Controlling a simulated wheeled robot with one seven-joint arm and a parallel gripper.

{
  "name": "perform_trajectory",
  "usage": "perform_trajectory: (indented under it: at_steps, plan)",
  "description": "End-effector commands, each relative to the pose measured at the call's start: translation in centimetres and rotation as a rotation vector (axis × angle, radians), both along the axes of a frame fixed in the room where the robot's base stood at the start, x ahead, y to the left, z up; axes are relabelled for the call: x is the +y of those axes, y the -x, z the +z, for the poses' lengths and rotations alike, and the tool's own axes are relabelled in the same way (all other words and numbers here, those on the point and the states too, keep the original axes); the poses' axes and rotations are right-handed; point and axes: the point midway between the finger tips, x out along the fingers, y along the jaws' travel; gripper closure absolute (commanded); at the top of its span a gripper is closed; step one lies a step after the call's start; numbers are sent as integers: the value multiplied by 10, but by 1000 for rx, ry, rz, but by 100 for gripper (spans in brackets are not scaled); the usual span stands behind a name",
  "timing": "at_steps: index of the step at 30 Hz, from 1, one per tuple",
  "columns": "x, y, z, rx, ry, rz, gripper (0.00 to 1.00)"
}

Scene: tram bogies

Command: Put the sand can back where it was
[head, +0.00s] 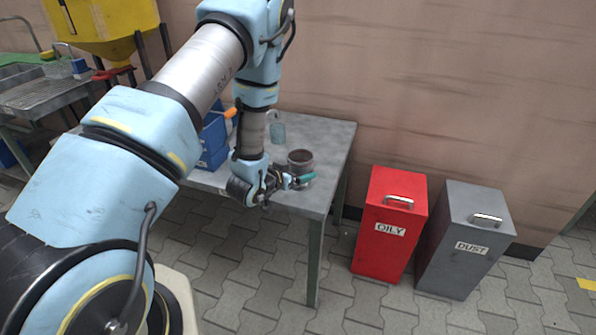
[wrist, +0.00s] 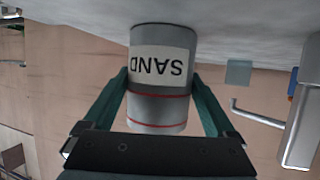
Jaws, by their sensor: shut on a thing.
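The sand can (head: 300,159) is a grey metal can with an open top, near the right end of the grey table. In the wrist view the can (wrist: 158,103) shows a white SAND label, upside down in the picture, and red lines. My gripper (head: 302,180) is at the can's near side. In the wrist view its green fingers (wrist: 160,100) are on both sides of the can, shut on it. The can looks upright, its base at the tabletop; I cannot tell whether it touches.
A red OILY bin (head: 390,230) and a grey DUST bin (head: 462,245) stand right of the table. A yellow hopper (head: 100,25) stands at the far left.

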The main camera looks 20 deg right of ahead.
Motion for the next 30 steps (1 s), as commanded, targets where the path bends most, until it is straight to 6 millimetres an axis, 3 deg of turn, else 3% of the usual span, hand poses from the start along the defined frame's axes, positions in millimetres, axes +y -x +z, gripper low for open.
perform_trajectory:
  at_steps: [3,13,30]
  plan:
    - [0,0,-1,0,0,0,0]
    - [1,1,5,0,0,0,0]
    - [83,51,43,1,-1,1,0]
